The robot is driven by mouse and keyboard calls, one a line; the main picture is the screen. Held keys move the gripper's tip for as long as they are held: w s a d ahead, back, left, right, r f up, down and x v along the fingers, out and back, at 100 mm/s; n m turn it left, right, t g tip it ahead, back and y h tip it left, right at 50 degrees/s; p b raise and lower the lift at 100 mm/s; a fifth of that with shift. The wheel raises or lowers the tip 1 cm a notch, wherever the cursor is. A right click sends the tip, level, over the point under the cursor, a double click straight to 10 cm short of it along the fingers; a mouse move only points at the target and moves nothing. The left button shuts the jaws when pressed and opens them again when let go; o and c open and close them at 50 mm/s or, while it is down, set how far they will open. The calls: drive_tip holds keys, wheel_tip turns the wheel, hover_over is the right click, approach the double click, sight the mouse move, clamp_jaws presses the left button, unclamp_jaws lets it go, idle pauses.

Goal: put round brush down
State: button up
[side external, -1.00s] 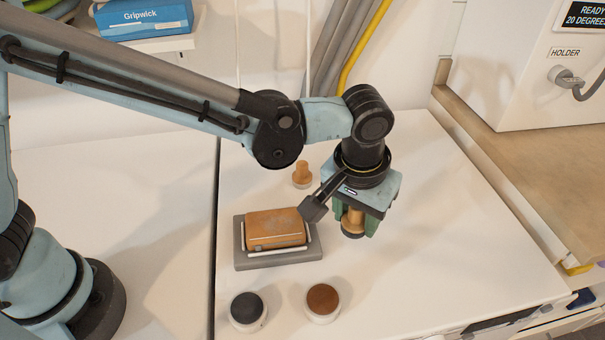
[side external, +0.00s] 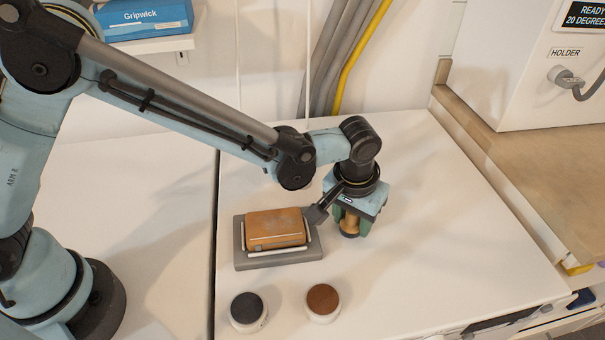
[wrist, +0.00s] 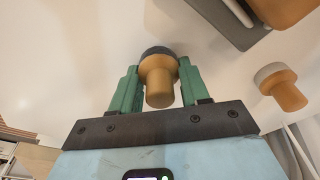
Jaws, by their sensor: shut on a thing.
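My gripper (side external: 352,219) points down over the white worktop, right of a grey tray. It is shut on a round brush (side external: 349,227) with a turned wooden handle and a dark round end, held upright with the dark end down. In the wrist view the brush (wrist: 159,80) sits between the two green fingers (wrist: 157,84). The brush's lower end is at or close to the worktop; I cannot tell whether it touches. A second round brush with a pale end (wrist: 282,86) stands apart to the right in the wrist view; my arm hides it in the side view.
The grey tray (side external: 240,262) holds an orange-brown block (side external: 276,229). Two round tins, dark-topped (side external: 247,309) and brown-topped (side external: 323,301), stand in front. The worktop to the right is clear. A wooden ledge (side external: 520,180) bounds it at right.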

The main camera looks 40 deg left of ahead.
sight(346, 226)
drive_tip(key=shift+f, duration=0.3)
drive_tip(key=shift+f, duration=0.15)
drive_tip(key=o, duration=1.2)
wheel_tip(346, 226, up, 12)
drive_tip(key=s, duration=0.1)
drive_tip(key=shift+s, duration=0.35)
drive_tip(key=s+a+r+t, duration=0.1)
drive_tip(key=a+r, duration=0.2)
drive_tip(key=a, duration=0.5)
drive_tip(key=s+a+r+t, duration=0.1)
drive_tip(key=s+a+r, duration=0.1)
drive_tip(key=a, duration=0.5)
drive_tip(key=s+a+f+t, duration=0.2)
drive_tip(key=s+a, duration=0.5)
drive_tip(key=a, duration=0.4)
drive_tip(key=shift+f+t, duration=0.25)
drive_tip(key=shift+t, duration=0.45)
